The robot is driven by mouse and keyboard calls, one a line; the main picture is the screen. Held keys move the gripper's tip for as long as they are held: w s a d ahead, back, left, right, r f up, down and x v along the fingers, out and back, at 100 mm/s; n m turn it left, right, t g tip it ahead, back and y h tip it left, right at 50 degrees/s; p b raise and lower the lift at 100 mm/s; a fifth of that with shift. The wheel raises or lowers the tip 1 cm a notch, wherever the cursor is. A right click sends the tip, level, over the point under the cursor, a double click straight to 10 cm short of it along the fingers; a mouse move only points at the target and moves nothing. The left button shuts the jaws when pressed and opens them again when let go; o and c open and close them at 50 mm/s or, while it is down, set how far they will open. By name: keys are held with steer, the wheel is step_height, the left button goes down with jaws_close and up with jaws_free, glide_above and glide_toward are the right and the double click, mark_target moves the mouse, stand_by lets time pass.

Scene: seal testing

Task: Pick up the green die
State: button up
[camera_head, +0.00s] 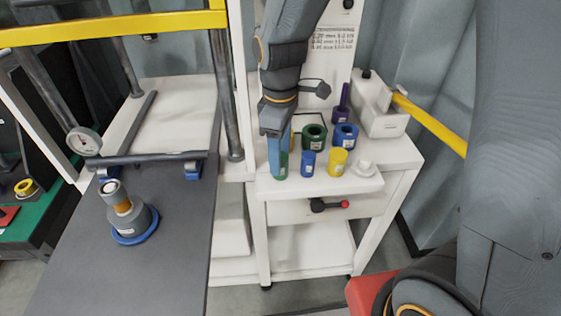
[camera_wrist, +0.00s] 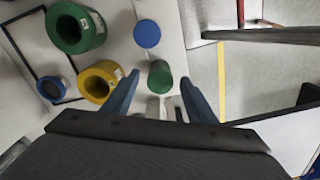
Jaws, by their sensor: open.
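Two green pieces stand on the white cart top. One is a wide green ring with a hole (camera_head: 314,138), also at the top left of the wrist view (camera_wrist: 70,32). The other is a narrow green cylinder with a closed top (camera_wrist: 160,75), partly hidden behind a blue finger in the head view (camera_head: 284,166). I cannot tell from the pictures alone which one is the green die. My gripper (camera_head: 278,160) points down with its blue fingers apart. In the wrist view my gripper (camera_wrist: 159,83) has the narrow green cylinder in its gap, with no visible contact.
Near it stand a small blue cylinder (camera_head: 308,163), a yellow piece (camera_head: 338,162), a blue ring (camera_head: 345,136) and a purple post (camera_head: 341,108). A white block (camera_head: 380,112) is at the back right. The cart's front edge (camera_head: 320,195) is close to the green cylinder.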

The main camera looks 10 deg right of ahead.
steer(key=shift+f, duration=1.2)
steer(key=shift+c, duration=0.2)
jaws_close()
steer(key=shift+r, duration=0.1)
